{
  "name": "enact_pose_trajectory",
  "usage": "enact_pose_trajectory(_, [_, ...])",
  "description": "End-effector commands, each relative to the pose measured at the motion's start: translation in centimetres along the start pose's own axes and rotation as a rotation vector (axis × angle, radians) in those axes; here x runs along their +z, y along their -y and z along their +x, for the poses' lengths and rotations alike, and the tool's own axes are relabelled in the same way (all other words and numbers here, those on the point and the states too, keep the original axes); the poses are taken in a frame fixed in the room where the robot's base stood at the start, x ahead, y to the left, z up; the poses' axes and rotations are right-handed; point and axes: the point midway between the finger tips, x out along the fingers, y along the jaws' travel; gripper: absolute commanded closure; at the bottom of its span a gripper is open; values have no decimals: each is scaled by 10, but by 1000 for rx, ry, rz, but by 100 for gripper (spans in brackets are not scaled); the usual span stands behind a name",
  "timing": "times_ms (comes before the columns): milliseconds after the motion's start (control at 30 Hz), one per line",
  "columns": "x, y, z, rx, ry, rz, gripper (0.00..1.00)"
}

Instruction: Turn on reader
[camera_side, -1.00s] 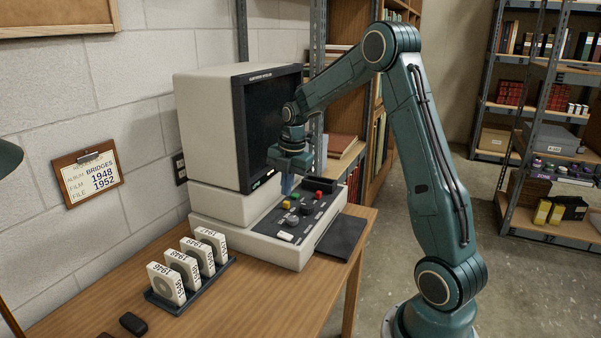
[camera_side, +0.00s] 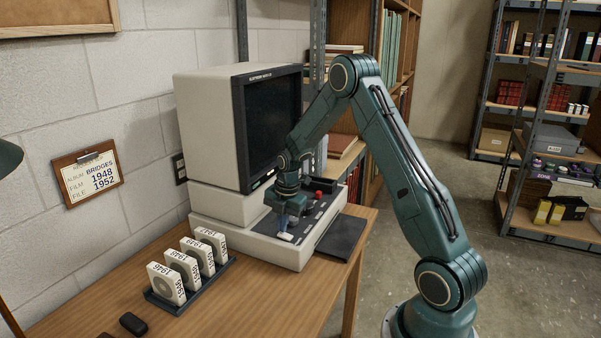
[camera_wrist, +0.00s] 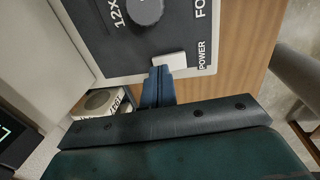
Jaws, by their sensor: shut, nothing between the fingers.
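The reader (camera_side: 205,120) is a cream machine with a dark, unlit screen (camera_side: 270,122) and a control panel on its base. In the wrist view, a white rectangular switch (camera_wrist: 169,61) sits beside the POWER label (camera_wrist: 201,55). The switch also shows in the side view (camera_side: 285,237) at the panel's near corner. My gripper (camera_wrist: 160,70) is shut and empty, its blue fingertips at the edge of the white switch. I cannot tell whether they touch it. In the side view my gripper (camera_side: 284,222) is low over the panel and hides several of its controls.
A grey knob (camera_wrist: 146,8) is near the switch. A red button (camera_side: 319,195) is at the panel's far end. A rack (camera_side: 192,291) of labelled film boxes stands left of the reader. A dark pad (camera_side: 343,238) lies to its right.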

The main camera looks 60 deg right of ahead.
Motion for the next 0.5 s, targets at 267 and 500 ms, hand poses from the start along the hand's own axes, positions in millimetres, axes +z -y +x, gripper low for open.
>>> enact_pose_trajectory(267, [0, 0, 8, 1, 1, 0, 100])
enact_pose_trajectory(500, [0, 0, 8, 1, 0, 0, 100])
